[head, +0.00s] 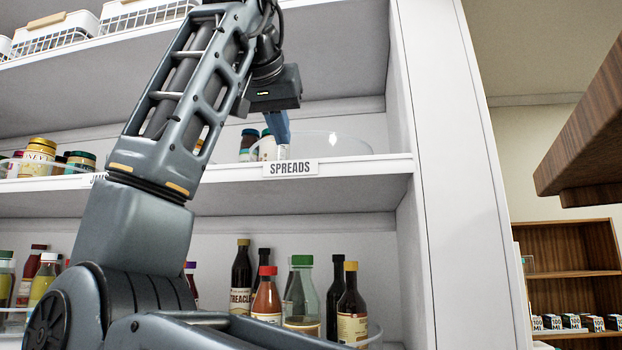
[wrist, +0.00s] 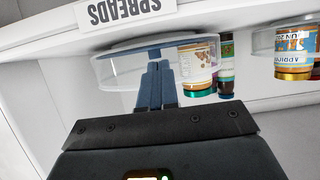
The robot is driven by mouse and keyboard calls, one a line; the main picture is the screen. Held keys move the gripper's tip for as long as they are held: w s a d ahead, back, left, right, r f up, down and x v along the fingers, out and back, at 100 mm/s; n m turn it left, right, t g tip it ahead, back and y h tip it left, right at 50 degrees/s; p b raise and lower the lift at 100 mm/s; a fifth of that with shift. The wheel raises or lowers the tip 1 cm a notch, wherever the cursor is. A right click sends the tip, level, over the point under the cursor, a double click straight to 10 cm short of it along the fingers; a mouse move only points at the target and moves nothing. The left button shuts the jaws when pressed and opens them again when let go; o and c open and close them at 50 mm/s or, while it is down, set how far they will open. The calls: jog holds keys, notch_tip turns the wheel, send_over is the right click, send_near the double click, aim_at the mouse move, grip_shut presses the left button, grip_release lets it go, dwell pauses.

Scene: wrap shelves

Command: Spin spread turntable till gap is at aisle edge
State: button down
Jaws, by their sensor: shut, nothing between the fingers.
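The spreads turntable (head: 345,146) is a clear round tray on the shelf behind the SPREADS label (head: 291,169). In the wrist view a jar with a patterned label (wrist: 196,66) and a darker jar (wrist: 226,68) stand right of the fingers. My gripper (head: 283,150) is shut and empty, its blue fingers (wrist: 158,70) pointing down at the turntable near the front edge. Whether they touch it is unclear.
Another tray of jars, including a yellow-lidded jar (head: 41,150), stands to the left on this shelf. Bottles (head: 300,290) stand on the shelf below, white baskets (head: 60,38) above. The cabinet's side wall (head: 400,90) closes off the right.

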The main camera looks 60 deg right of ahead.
aim_at(307, 146)
jog(key=shift+w+d, duration=0.2)
jog(key=shift+d, duration=0.7)
dwell(0.4)
jog(key=shift+s, duration=0.85)
jog(key=shift+s+d, duration=0.15)
jog(key=shift+d, duration=0.05)
jog(key=shift+s+d, duration=0.35)
jog(key=shift+s, duration=0.25)
jog(key=shift+a, duration=0.1)
jog(key=a, duration=0.1)
jog(key=s+a, duration=0.1)
jog(key=a, duration=0.1)
jog(key=shift+s, duration=0.25)
